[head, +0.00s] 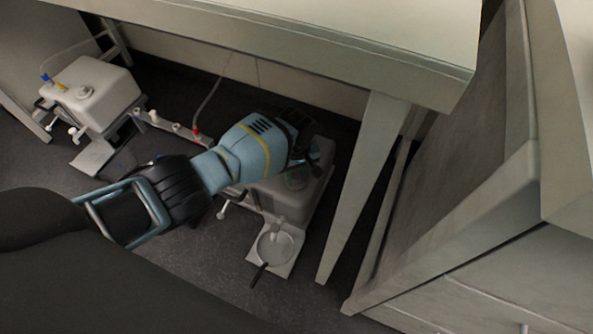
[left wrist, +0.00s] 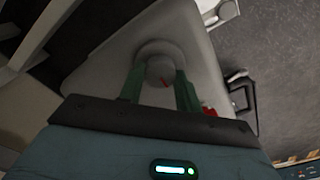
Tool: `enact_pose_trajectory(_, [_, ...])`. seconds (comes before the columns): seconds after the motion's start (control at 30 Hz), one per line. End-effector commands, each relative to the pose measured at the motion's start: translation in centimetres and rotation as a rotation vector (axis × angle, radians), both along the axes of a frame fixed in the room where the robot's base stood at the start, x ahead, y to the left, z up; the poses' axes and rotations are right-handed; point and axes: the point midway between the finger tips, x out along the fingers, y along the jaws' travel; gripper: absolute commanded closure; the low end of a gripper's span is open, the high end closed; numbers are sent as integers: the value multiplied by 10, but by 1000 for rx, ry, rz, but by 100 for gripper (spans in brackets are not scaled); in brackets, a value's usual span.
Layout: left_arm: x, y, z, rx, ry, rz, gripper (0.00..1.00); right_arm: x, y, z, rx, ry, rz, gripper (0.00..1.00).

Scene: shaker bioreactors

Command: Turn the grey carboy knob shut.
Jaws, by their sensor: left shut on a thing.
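The near carboy (head: 318,190) is a pale grey box-shaped vessel under the bench, partly covered by my left arm. In the left wrist view its top (left wrist: 110,55) fills the middle. In the head view the left gripper (head: 300,162) is over the carboy's top, and the knob is hidden there. My right gripper is in neither view.
A second pale carboy (head: 110,95) with blue and yellow fittings stands at the far left. A valve rail with a red fitting (head: 196,132) runs between them. A small round dish (head: 275,247) sits in front. The bench leg (head: 365,185) is close on the right.

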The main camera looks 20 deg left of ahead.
Motion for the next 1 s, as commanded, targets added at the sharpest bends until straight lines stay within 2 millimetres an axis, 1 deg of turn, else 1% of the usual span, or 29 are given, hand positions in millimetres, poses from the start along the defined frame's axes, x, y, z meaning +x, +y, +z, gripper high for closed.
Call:
enact_pose_trajectory(0.17, [0,0,0,-1,1,-35,89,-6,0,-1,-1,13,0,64])
enact_pose_trajectory(0.37, [-1,-1,-1,-1,3,-142,89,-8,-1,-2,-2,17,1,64])
enact_pose_trajectory(1.0, [-2,-1,-2,-2,4,-732,89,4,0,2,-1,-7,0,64])
